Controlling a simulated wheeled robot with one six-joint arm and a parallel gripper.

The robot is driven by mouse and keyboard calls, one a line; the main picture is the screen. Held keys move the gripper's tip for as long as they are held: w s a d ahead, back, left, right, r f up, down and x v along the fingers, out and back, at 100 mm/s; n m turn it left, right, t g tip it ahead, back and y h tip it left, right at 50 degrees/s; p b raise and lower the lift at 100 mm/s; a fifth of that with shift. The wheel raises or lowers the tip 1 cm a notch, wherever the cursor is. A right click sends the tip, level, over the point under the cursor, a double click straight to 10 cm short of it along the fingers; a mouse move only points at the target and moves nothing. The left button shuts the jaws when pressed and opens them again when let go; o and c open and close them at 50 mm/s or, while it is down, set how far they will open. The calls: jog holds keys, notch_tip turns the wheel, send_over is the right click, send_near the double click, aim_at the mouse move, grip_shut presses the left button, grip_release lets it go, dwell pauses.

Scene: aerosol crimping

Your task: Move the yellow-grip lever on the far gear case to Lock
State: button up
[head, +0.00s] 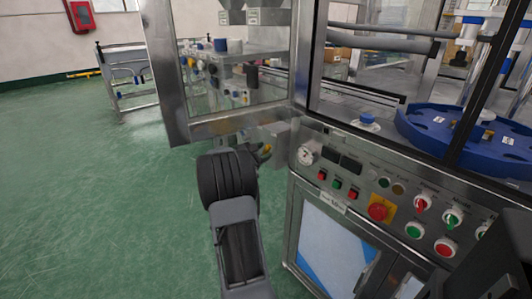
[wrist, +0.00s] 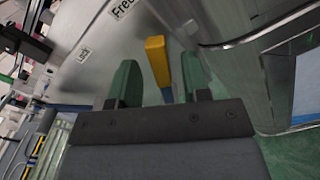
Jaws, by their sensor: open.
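The yellow lever grip (wrist: 157,62) shows in the wrist view between the two green fingers of my gripper (wrist: 159,66), with a gap visible on each side. The gripper is open around it, not clamped. The lever's lower part is hidden behind the gripper body. Behind it is the grey gear case face (wrist: 100,40), with a "Lock" label (wrist: 83,54) to the left and a "Free" label (wrist: 122,9) at the top. In the head view the yellow grip (head: 266,149) peeks out just right of my wrist, which hides most of the gripper and case.
A steel machine with a control panel (head: 379,211) of buttons and knobs stands close on the right. An open framed glass door (head: 178,80) rises above my wrist. A blue turntable (head: 425,128) sits inside. Green floor (head: 90,200) is clear on the left.

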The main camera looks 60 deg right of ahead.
jog(key=shift+x, duration=0.95)
grip_shut()
